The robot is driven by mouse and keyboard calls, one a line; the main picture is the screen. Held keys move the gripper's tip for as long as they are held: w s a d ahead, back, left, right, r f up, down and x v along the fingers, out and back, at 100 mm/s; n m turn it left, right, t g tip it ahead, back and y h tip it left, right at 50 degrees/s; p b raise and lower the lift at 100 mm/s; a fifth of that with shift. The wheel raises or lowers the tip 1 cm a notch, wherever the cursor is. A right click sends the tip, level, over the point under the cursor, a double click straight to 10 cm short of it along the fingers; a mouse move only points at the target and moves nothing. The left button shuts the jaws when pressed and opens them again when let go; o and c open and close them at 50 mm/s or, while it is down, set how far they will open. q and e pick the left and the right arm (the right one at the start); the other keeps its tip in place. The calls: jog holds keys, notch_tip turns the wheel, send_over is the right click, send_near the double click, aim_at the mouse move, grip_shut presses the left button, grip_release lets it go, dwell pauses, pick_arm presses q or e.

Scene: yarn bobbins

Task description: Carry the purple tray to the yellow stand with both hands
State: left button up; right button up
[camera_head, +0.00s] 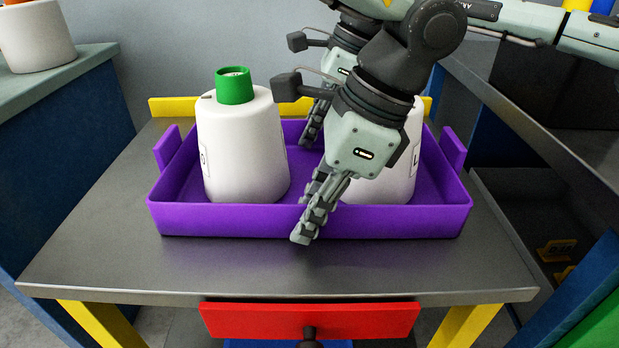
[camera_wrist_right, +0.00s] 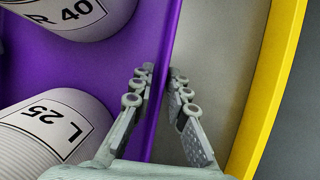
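The purple tray (camera_head: 250,222) lies level on a grey table (camera_head: 190,262). It holds two white bobbins: one with a green top (camera_head: 240,150), the other (camera_head: 402,180) mostly hidden behind my arm. My left gripper (camera_head: 310,215) straddles the tray's front wall and looks closed on it, one finger outside, one inside. My right gripper (camera_head: 312,125) is at the back wall. In the right wrist view its fingers (camera_wrist_right: 162,75) lie close on both sides of the tray's wall (camera_wrist_right: 170,30). I cannot tell which piece is the yellow stand.
A yellow strip (camera_head: 170,107) runs along the table's back edge. A red drawer (camera_head: 270,318) is under the front. A blue cabinet (camera_head: 85,130) with another white bobbin (camera_head: 38,38) stands left. Dark shelving (camera_head: 540,110) is at right. Bare tabletop surrounds the tray in front.

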pick_arm(q)
jog(key=shift+o, duration=0.6)
pick_arm(e)
jog(key=shift+o, duration=0.6)
pick_arm(q)
jog(key=v, duration=1.1)
jog(key=shift+d+r, duration=0.15)
jog(key=shift+r, duration=0.35)
pick_arm(e)
jog(key=shift+r, duration=0.15)
jog(key=v, duration=1.1)
jog(key=shift+d+r, duration=0.25)
jog(key=shift+r, duration=0.1)
pick_arm(q)
jog(key=shift+s, duration=0.1)
pick_arm(e)
jog(key=shift+s, duration=0.1)
